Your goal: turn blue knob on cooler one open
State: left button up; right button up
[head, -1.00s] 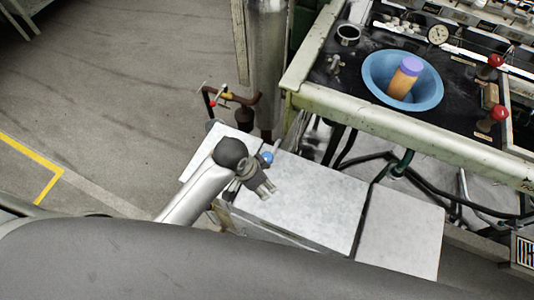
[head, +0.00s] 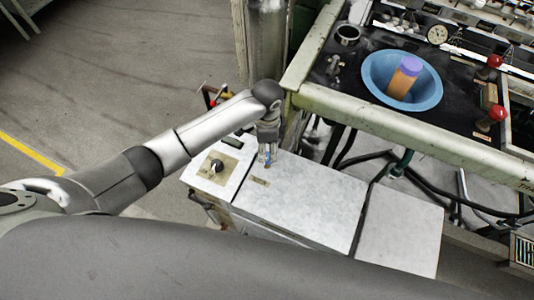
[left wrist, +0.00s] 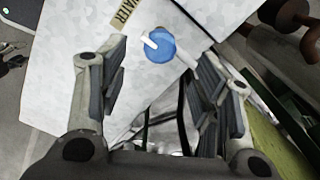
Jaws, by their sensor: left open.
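The cooler is a low white box (head: 305,205) in front of the bench. Its blue knob (left wrist: 160,46), round with a white pointer bar, sits on the white top in the left wrist view. In the head view only a bit of blue (head: 268,161) shows at the fingertips; the rest is hidden. My left gripper (head: 267,157) points down over the knob; in the left wrist view its open fingers (left wrist: 163,68) stand on either side, with the knob ahead of the gap. No contact is visible. My right gripper is not seen.
A black dial (head: 216,166) sits on the cooler's left panel. The bench frame (head: 370,118) rises close behind the gripper, with a blue basin (head: 433,92) above. Pipes with a red handle (head: 211,98) stand behind. The floor at left is clear.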

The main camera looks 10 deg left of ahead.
aim_at(267, 156)
pick_arm(q)
notch_tip(267, 156, down, 6)
jog(key=shift+f, duration=0.1)
jog(key=shift+c, duration=0.2)
jog(key=c, duration=1)
